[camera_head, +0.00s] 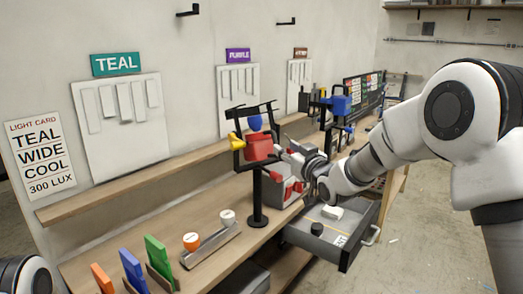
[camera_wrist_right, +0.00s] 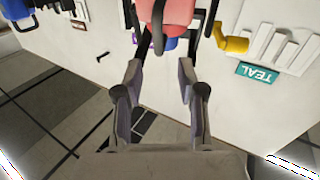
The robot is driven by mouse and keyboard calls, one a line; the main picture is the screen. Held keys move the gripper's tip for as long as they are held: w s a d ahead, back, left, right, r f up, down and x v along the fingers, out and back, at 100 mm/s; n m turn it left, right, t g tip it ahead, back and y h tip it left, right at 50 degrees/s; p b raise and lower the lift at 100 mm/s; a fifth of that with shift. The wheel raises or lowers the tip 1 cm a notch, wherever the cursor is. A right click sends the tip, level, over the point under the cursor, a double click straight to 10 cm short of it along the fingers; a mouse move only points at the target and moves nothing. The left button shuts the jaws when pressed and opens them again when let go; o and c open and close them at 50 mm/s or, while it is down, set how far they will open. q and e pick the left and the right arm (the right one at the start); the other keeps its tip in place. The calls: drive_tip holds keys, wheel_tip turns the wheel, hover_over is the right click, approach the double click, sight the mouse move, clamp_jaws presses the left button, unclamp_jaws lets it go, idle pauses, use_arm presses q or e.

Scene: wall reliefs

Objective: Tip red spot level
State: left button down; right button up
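The red spot (camera_head: 258,147) hangs in a black yoke on a black stand (camera_head: 258,196) on the workbench. A blue part (camera_head: 255,122) sits at its top, a yellow knob (camera_head: 237,141) at its left, and a red handle (camera_head: 275,176) shows low on its right. The spot looks slightly tilted. My right gripper (camera_head: 284,157) is just right of the spot. In the right wrist view, the fingers (camera_wrist_right: 160,68) are apart with nothing between them, and the red spot (camera_wrist_right: 178,14) is beyond the tips. Contact cannot be told. My left gripper is out of view.
An open drawer (camera_head: 342,240) juts out below my right arm. A light card (camera_head: 41,153) and TEAL sign (camera_head: 116,64) are on the wall.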

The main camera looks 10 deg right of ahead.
sight(275, 142)
drive_tip(key=w+p, duration=0.1)
drive_tip(key=w, duration=0.2)
drive_tip(key=w+a+p, duration=0.1)
drive_tip(key=w, duration=0.3)
drive_tip(key=shift+a+p, duration=0.2)
drive_tip(key=shift+p, duration=0.15)
drive_tip(key=shift+w+f, duration=0.2)
drive_tip(key=shift+w, duration=0.15)
drive_tip(key=shift+w+d+f, duration=0.2)
drive_tip(key=shift+d, duration=0.1)
drive_tip(key=shift+s+a+r, duration=0.15)
clamp_jaws()
